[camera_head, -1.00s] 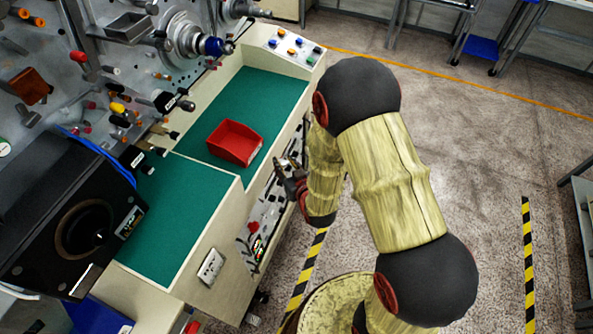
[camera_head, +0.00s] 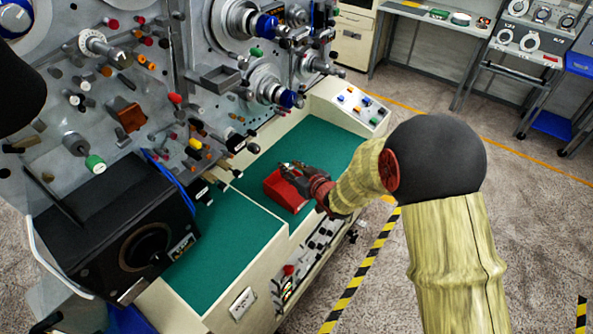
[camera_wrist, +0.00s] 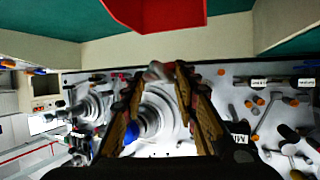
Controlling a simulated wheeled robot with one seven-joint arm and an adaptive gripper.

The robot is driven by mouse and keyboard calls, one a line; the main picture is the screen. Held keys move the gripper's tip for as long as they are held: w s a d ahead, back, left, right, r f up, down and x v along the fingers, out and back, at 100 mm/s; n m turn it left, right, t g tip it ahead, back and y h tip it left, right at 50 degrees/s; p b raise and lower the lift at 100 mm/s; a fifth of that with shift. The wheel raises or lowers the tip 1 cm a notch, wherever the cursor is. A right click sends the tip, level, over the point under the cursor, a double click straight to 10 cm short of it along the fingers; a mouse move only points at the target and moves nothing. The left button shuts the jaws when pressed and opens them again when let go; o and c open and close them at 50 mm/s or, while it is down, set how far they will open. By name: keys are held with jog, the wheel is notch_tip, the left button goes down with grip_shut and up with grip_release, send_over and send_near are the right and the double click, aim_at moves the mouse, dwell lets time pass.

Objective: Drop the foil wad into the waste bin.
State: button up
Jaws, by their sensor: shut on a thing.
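The red open-topped bin (camera_head: 281,193), which I take as the waste bin, sits on the green work surface. Its red side also shows at the top of the wrist view (camera_wrist: 160,14). My gripper (camera_head: 292,169) is over or just beside the bin's upper edge and hides part of it. In the wrist view my gripper (camera_wrist: 157,76) is shut on a small greyish, crumpled-looking piece, the foil wad (camera_wrist: 156,71), between its fingertips. The wad is too small to make out clearly in the head view.
The winding machine's panel (camera_head: 205,50) with pegs, knobs and spindles rises behind the green surface (camera_head: 318,146). A black box-shaped unit (camera_head: 115,215) stands at the left. A button box (camera_head: 352,104) is at the far end. The green surface around the bin is mostly clear.

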jog(key=b, duration=0.7)
send_over(292, 196)
jog(key=shift+f, duration=4.9)
jog(key=o, duration=0.9)
jog(key=v, duration=1.2)
jog(key=shift+f, duration=0.1)
